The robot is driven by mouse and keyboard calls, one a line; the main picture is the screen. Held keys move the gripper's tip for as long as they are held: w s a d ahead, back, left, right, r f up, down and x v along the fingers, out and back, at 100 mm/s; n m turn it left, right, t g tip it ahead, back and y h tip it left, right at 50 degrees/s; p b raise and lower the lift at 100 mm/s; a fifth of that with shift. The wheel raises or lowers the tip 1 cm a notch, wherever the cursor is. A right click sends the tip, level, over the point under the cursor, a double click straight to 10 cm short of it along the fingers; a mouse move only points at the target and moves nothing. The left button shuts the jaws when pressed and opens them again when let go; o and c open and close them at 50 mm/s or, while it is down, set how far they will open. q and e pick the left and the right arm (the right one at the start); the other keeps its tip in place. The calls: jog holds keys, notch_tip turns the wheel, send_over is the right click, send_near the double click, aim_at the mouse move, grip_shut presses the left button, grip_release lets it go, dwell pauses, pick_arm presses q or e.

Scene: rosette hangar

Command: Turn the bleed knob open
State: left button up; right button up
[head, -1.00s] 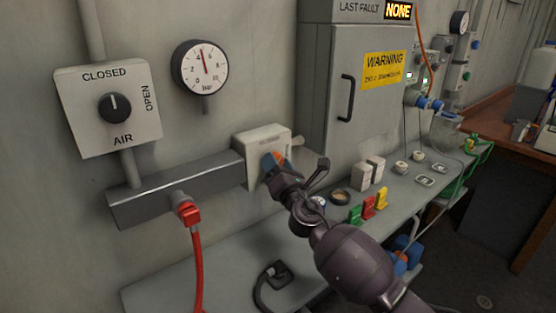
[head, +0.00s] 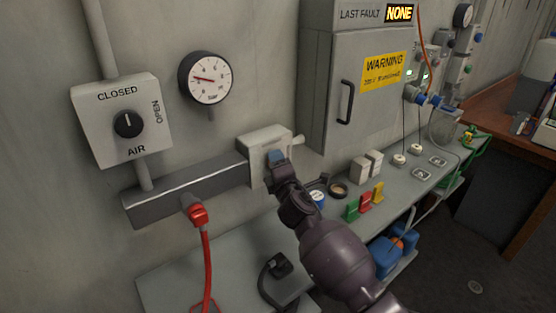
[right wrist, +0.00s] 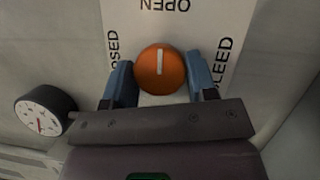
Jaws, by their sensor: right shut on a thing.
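The orange bleed knob (right wrist: 161,68) sits on a white plate (right wrist: 128,20) in the right wrist view. Its white mark lines up towards the word OPEN. My right gripper (right wrist: 160,80) has its blue fingers on both sides of the knob and is shut on it. In the head view my right gripper (head: 277,158) is at the front of the white bleed box (head: 256,143), where gripper and arm hide the knob. My left gripper is not in view.
A pressure gauge (head: 206,78) has its needle pointing left. The black air knob (head: 127,124) points to CLOSED. A red hose (head: 205,255) hangs from the grey manifold (head: 175,197). A grey cabinet (head: 345,100) stands to the right, above a bench with small coloured blocks.

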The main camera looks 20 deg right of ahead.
jog(key=shift+m, duration=0.3)
jog(key=o, duration=0.9)
jog(key=shift+o, duration=0.2)
jog(key=s, duration=1.1)
jog(key=shift+a+f+b, duration=0.2)
jog(key=shift+f+b, duration=0.15)
jog(key=shift+b, duration=0.1)
jog(key=shift+w, duration=0.1)
